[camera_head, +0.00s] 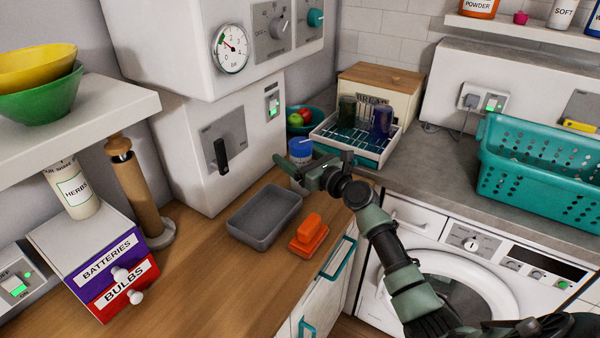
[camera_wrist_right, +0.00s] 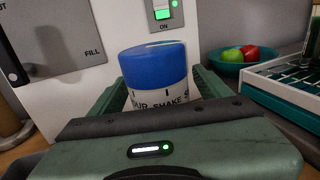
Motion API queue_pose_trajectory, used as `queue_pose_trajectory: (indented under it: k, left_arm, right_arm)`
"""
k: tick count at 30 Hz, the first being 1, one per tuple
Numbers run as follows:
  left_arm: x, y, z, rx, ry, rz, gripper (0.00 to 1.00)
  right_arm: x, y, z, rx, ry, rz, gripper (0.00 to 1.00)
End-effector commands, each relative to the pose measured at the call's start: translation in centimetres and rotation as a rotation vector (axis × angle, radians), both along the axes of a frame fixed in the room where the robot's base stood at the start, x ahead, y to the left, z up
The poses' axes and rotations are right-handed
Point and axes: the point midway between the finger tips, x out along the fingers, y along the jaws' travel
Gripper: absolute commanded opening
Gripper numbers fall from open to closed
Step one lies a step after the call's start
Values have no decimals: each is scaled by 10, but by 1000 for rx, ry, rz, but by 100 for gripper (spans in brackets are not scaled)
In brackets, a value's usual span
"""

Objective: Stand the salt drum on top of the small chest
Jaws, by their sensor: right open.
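The salt drum, a white cylinder with a blue lid (camera_head: 300,148), stands upright on the wooden counter by the white boiler. In the right wrist view the drum (camera_wrist_right: 155,75) shows its blue lid and part of a label reading "SHAKE"; its lower part is hidden. My right gripper (camera_head: 312,172) is open at the drum, with its green fingers on either side of it; I cannot tell whether they touch. The small chest (camera_head: 65,238) is at the left, with a purple "BATTERIES" drawer and a red "BULBS" drawer. My left gripper is not in view.
A "HERBS" container (camera_head: 78,192) stands on the chest, under a shelf (camera_head: 130,98). A grey tray (camera_head: 264,232) and an orange item (camera_head: 308,240) lie on the counter. A dish rack (camera_head: 345,145) is behind the drum.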

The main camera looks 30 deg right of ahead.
Motion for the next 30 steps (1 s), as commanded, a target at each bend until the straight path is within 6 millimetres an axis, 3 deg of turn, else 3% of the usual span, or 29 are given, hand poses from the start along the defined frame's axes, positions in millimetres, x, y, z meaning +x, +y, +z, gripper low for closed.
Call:
queue_pose_trajectory:
  k: [9,11,18,25,30]
  left_arm:
    - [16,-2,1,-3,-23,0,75]
    - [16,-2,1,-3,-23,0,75]
    - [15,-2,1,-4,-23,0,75]
    - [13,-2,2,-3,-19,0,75]
    - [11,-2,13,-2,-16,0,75]
  right_arm:
    - [8,2,-1,-1,1,0,78]
    - [8,2,-1,-1,1,0,64]
    - [8,2,1,-1,-1,0,0]
    - [8,2,3,-1,-2,0,0]
    - [8,2,28,-1,-5,1,0]
